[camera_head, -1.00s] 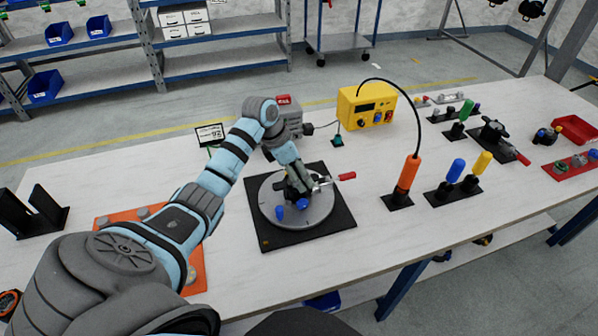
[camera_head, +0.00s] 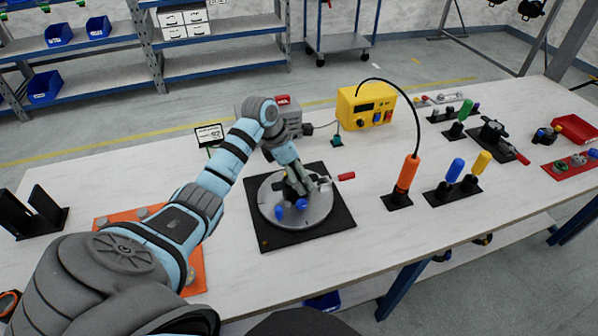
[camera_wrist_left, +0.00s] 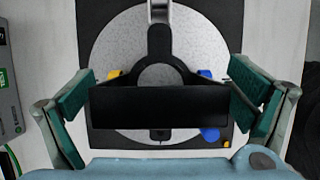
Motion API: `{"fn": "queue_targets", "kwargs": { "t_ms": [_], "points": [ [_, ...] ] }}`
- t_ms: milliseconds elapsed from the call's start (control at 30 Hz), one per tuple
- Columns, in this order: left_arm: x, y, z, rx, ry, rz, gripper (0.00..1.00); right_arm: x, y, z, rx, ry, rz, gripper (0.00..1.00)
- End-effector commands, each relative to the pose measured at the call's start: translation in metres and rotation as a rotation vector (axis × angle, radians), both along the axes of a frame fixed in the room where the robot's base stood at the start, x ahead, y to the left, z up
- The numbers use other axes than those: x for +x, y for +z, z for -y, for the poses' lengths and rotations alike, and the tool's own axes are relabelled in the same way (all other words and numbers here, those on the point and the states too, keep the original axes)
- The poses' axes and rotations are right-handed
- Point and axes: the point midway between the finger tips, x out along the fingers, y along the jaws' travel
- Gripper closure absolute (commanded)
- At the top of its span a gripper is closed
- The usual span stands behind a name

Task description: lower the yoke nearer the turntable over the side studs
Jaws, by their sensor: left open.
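My left gripper (camera_head: 305,188) is over the grey round turntable (camera_head: 268,211) on its black square plate. Another blue knob (camera_wrist_left: 210,133) shows at lower right. How the yoke meets the side studs is hidden. My right gripper is out of view.
A red clamp handle (camera_head: 346,176) sticks out right of the turntable. Behind stands a yellow box (camera_head: 366,106) with a cable to an orange-handled tool (camera_head: 408,172). A black upright holder (camera_head: 38,213) is at far left. The table front between turntable and orange tool is clear.

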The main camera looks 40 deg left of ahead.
Motion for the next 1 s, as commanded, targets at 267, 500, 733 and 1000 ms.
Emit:
{"fn": "queue_targets", "kwargs": {
  "t_ms": [267, 500, 733, 1000],
  "points": [
    [-0.003, 0.011, -0.003, 0.001, 0.000, 0.002, 0.02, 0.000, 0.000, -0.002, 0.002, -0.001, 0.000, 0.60],
    [-0.023, 0.069, -0.017, 0.005, 0.000, 0.002, 0.02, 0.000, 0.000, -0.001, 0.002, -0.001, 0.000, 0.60],
    [-0.037, 0.108, -0.026, 0.002, 0.000, 0.001, 0.02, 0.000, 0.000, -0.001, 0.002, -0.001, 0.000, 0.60],
    [-0.039, 0.111, -0.026, 0.000, 0.000, 0.000, 0.02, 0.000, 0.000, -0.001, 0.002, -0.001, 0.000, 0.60]
  ]
}}
